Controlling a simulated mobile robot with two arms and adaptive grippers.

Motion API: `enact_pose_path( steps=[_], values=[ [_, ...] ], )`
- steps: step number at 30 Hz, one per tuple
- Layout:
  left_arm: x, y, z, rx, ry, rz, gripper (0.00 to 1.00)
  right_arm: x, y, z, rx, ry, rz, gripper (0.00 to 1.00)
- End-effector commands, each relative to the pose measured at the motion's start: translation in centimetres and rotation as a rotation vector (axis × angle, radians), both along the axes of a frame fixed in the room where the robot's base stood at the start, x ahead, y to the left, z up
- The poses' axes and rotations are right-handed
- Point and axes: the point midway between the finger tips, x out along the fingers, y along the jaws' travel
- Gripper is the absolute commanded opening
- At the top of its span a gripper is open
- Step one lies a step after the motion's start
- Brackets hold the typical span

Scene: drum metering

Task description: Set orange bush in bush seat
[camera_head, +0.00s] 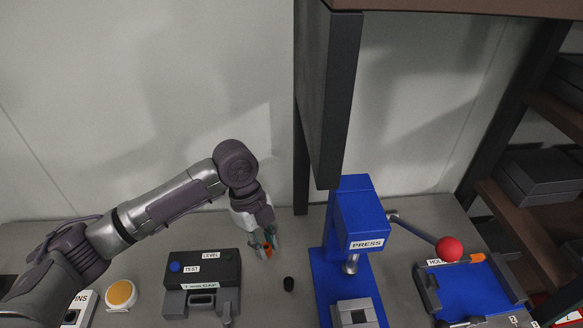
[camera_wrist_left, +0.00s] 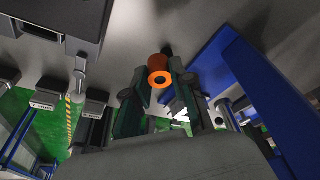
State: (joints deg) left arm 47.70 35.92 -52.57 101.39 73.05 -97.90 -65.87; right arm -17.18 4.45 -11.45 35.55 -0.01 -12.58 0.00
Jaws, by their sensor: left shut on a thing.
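My left gripper (camera_head: 267,246) is shut on the orange bush (camera_wrist_left: 159,80), a short orange cylinder with a round hole in its end. In the head view only a bit of orange (camera_head: 268,251) shows between the fingers, above the bench. A small black cylinder (camera_head: 288,284) stands on the bench below and right of the gripper. No label marks the bush seat, and I cannot tell which part it is. My right gripper is not in view.
The blue press (camera_head: 359,218), with a grey block (camera_head: 353,311) on its base, stands right of the gripper. A dark level-test box (camera_head: 203,280) is left. A blue tray fixture (camera_head: 468,290) is at right, near the press's red knob (camera_head: 449,249). A dark post (camera_head: 338,100) hangs above.

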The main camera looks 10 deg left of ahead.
Motion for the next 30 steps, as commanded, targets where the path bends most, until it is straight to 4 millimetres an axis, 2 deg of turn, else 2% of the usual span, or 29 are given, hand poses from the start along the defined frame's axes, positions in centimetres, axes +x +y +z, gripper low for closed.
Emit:
enact_pose_path(
  steps=[5, 10, 30],
  values=[
    [-0.1, 0.1, 0.4, 0.001, -0.001, 0.025, 0.0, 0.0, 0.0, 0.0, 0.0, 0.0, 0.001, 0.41],
    [-0.3, 0.7, 1.5, 0.002, -0.003, 0.215, 0.0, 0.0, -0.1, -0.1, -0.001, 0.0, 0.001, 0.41],
    [-2.9, 4.3, 8.4, -0.003, -0.008, 1.581, 0.0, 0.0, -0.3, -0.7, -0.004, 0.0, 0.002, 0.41]
  ],
)
